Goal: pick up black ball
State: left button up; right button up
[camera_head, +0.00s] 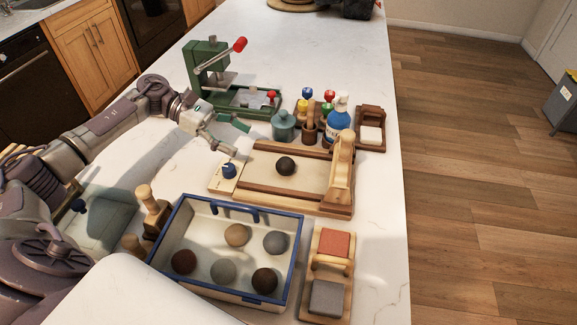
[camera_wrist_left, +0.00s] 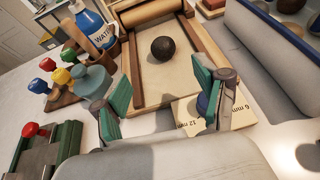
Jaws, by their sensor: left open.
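The black ball (camera_head: 285,165) rests on the pale bed of a wooden slab-rolling board (camera_head: 313,176). In the left wrist view the ball (camera_wrist_left: 163,49) sits ahead, beyond the fingertips and roughly between them. My left gripper (camera_head: 237,137) is open and empty, at the far left edge of the board, left of the ball and apart from it. Its green finger pads show spread in the wrist view (camera_wrist_left: 160,88). My right gripper does not show.
A blue-rimmed tray (camera_head: 205,211) with several brown and grey balls stands in front of the board. Behind are a green press (camera_head: 207,62), a teal jar (camera_head: 283,126), small tools and a blue water bottle (camera_head: 337,120). Wooden-handled blocks (camera_head: 332,243) stand right of the tray.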

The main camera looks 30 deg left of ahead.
pick_arm(q)
jog(key=p, duration=0.2)
send_near(285, 166)
jog(key=d, duration=0.3)
jog(key=shift+w+d, duration=0.3)
jog(key=shift+w+d+f+p, duration=0.15)
jog(key=shift+d+f+p, duration=0.15)
jog(key=shift+d, duration=0.2)
jog(key=p+x, duration=0.3)
jog(key=x, duration=0.1)
jog(key=shift+d+r, duration=0.2)
jog(key=shift+r, duration=0.05)
jog(key=shift+d+f, duration=0.3)
jog(key=shift+d, duration=0.05)
jog(key=shift+a, duration=0.1)
jog(key=c, duration=1.2)
